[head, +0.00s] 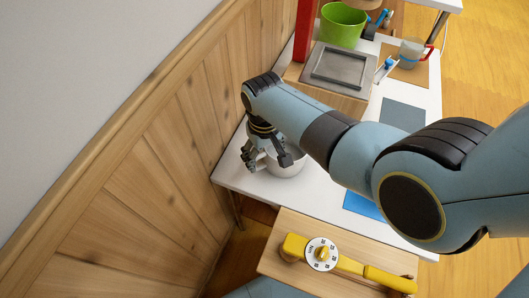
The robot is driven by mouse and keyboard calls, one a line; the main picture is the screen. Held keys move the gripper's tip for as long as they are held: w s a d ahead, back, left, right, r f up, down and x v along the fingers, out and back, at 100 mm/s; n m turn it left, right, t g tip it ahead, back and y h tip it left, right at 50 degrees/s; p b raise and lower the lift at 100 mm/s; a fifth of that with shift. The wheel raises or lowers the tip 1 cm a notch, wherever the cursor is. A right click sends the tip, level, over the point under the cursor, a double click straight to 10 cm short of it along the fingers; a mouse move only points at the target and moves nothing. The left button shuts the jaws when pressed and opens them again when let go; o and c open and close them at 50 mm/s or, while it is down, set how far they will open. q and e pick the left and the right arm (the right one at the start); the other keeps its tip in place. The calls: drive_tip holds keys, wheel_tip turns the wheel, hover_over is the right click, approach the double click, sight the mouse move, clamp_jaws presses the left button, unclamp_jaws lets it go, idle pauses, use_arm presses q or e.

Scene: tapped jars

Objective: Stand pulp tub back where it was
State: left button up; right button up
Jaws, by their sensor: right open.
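My right gripper (266,158) reaches in from the right and points down at the left part of the white table. Its fingers are spread over a pale grey round cup-like vessel (289,168) with a handle on its left side. The gripper hides part of this vessel, and I cannot tell if the fingers touch it. A bright green open tub (342,27) stands at the far end of the table. No label shows which vessel is the pulp tub. My left gripper is not in view.
A grey tray (340,66) lies on a wooden block behind my right arm. A cup with a red handle (411,52) stands on a tan mat. A blue mat (361,204) and a grey-blue mat (402,116) look bare. A yellow dial tool (378,277) lies on the front board.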

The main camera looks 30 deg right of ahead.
drive_tip(key=shift+r, duration=0.1)
drive_tip(key=shift+r+p, duration=0.45)
drive_tip(key=shift+p, duration=0.1)
drive_tip(key=shift+f, duration=0.15)
drive_tip(key=shift+f, duration=0.15)
drive_tip(key=shift+f+b, duration=0.3)
drive_tip(key=shift+b, duration=0.05)
drive_tip(key=shift+a, duration=0.35)
drive_tip(key=shift+d+p, duration=0.4)
drive_tip(key=shift+d, duration=0.25)
idle(1.0)
drive_tip(key=shift+a, duration=0.35)
drive_tip(key=shift+r, duration=0.15)
idle(0.4)
